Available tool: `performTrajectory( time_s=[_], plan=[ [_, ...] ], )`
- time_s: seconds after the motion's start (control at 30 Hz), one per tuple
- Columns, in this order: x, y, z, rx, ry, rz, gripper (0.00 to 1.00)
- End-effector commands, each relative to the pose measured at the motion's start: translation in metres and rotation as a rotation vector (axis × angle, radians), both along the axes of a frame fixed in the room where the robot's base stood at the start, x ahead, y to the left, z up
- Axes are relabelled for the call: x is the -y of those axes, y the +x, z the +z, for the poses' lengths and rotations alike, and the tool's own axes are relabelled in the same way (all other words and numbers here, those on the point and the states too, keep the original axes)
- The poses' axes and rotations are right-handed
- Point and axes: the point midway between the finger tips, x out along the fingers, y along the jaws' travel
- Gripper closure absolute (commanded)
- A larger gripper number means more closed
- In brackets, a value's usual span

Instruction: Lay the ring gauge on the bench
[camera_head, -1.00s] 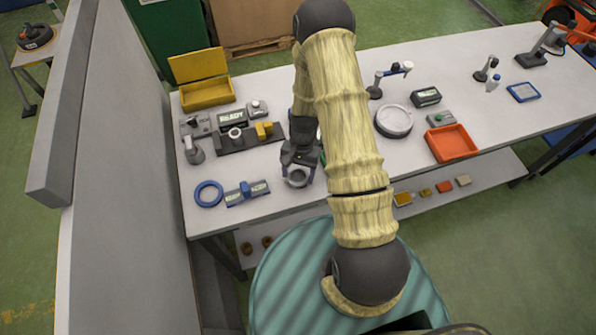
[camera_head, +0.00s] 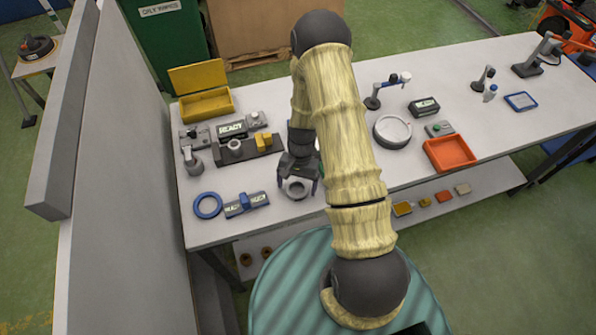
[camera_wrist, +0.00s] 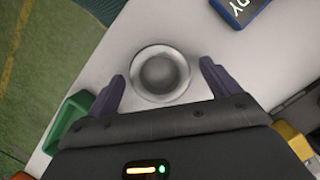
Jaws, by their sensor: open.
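A grey metal ring (camera_head: 296,189), which I take to be the ring gauge, lies flat on the white bench (camera_head: 245,222) near its front edge. In the wrist view the ring (camera_wrist: 160,73) shows as a pale rim around a darker grey middle. My gripper (camera_head: 298,184) is just above and around it, pointing down. Its two purple fingers stand open on either side of the ring in the wrist view (camera_wrist: 162,85), with a gap at each side. Nothing is held.
A blue ring (camera_head: 208,205) and a grey bar with a blue slider (camera_head: 246,203) lie left of my gripper. Behind are a fixture with a lit display (camera_head: 232,129) and a yellow bin (camera_head: 207,104). A round dial (camera_head: 392,131) and orange tray (camera_head: 449,153) stand right.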

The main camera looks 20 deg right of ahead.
Motion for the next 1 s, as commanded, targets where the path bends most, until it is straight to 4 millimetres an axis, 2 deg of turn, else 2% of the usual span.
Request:
performTrajectory(
  time_s=[0.27,0.8,1.0],
  plan=[
    [0.005,0.008,0.027,0.005,-0.001,0.000,0.12],
    [0.016,0.025,0.103,0.005,-0.001,-0.001,0.12],
    [0.018,0.027,0.115,0.002,-0.001,0.000,0.12]
  ],
)
